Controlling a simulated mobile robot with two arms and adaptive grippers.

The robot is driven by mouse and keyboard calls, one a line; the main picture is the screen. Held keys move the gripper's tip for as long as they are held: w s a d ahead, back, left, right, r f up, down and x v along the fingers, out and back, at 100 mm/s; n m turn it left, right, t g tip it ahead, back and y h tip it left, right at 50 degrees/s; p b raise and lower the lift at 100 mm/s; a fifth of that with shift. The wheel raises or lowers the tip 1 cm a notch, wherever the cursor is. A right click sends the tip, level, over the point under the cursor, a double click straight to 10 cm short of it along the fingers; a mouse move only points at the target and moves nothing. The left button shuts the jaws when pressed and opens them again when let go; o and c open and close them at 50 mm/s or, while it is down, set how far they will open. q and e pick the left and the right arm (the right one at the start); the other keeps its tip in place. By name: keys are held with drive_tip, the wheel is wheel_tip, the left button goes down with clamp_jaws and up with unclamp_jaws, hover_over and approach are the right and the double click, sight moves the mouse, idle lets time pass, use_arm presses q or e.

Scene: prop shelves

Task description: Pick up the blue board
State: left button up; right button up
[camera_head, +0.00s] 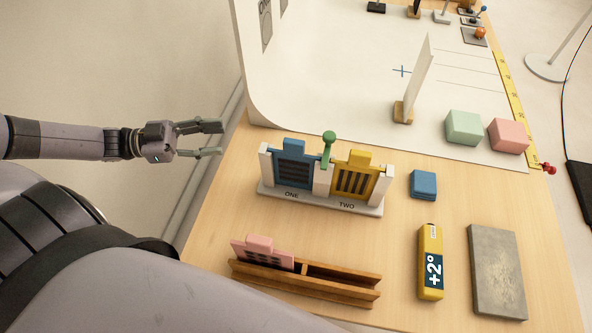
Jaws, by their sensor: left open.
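The blue board (293,167) stands upright in the left slot, marked ONE, of a white holder (318,202) on the wooden table. It has dark horizontal slats and a tab on its top edge. My left gripper (222,139) is open and empty, to the left of the holder and apart from it, its fingers pointing right. It appears to be off the table's left edge. My right gripper is not in view.
A yellow board (354,174) stands in slot TWO, with a green knob (328,138) between the boards. A wooden rack (326,283) with a pink board (262,250) stands in front. A blue block (423,184), yellow level (430,262) and grey slab (497,270) lie right.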

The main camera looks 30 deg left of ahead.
use_arm(q)
drive_tip(key=s+d+r+g+h, duration=0.1)
drive_tip(key=s+d+r+g, duration=0.1)
drive_tip(key=d, duration=0.1)
drive_tip(key=b, duration=0.1)
approach(294, 141)
drive_tip(key=d+f, duration=0.1)
drive_tip(key=d, duration=0.3)
drive_tip(key=w+d, duration=0.2)
drive_tip(key=w+d+p, duration=0.1)
drive_tip(key=w+d, duration=0.1)
drive_tip(key=shift+d+r, duration=0.1)
drive_tip(key=shift+d, duration=0.5)
drive_tip(key=shift+c, duration=0.3)
clamp_jaws()
